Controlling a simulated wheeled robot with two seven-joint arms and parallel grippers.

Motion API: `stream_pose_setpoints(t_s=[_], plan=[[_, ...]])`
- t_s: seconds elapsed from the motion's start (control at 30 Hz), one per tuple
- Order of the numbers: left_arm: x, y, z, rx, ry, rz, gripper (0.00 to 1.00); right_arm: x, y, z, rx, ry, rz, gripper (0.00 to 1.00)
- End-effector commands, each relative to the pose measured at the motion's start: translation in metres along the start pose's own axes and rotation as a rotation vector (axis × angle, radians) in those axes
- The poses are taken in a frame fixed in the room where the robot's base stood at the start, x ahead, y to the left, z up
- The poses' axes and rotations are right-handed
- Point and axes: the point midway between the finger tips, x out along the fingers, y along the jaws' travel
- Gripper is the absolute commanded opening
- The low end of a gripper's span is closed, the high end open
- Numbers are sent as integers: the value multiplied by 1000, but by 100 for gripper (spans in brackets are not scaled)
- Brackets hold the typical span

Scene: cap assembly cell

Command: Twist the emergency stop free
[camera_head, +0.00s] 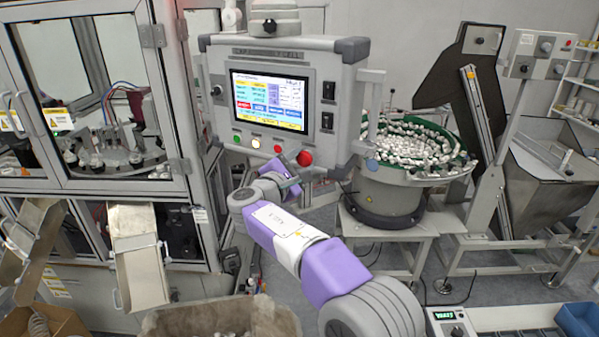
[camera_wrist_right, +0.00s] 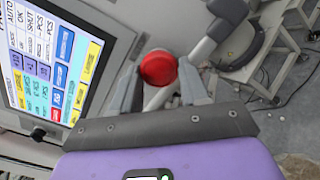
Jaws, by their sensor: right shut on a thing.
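The emergency stop is a round red mushroom button (camera_head: 305,158) at the lower right of the grey control panel (camera_head: 340,100). In the right wrist view the red button (camera_wrist_right: 158,68) lies between the two fingers. My right gripper (camera_head: 293,168) reaches up to the panel's lower edge, its fingers at the button. It is shut on the button, one finger on each side in the wrist view. The lit screen (camera_head: 270,98) is above the gripper. My left gripper is not in view.
A bowl feeder (camera_head: 385,195) full of white caps stands right of the panel. A glazed machine cabinet (camera_head: 180,100) is at the left. A blue bin (camera_head: 578,322) lies at the lower right.

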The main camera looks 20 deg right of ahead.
Motion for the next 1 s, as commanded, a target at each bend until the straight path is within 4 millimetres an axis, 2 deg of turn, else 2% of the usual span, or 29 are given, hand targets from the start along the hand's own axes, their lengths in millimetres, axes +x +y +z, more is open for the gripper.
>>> stream_pose_setpoints(t_s=[0.2,0.67,0.7,0.87,1.0], plan=[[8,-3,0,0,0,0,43,1,0,2,61,-3,1,14],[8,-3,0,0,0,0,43,2,1,3,74,-5,2,14],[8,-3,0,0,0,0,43,2,1,3,74,-5,2,48],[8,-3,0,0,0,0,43,1,1,2,74,-4,1,70],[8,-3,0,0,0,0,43,1,1,2,73,-2,1,70]])
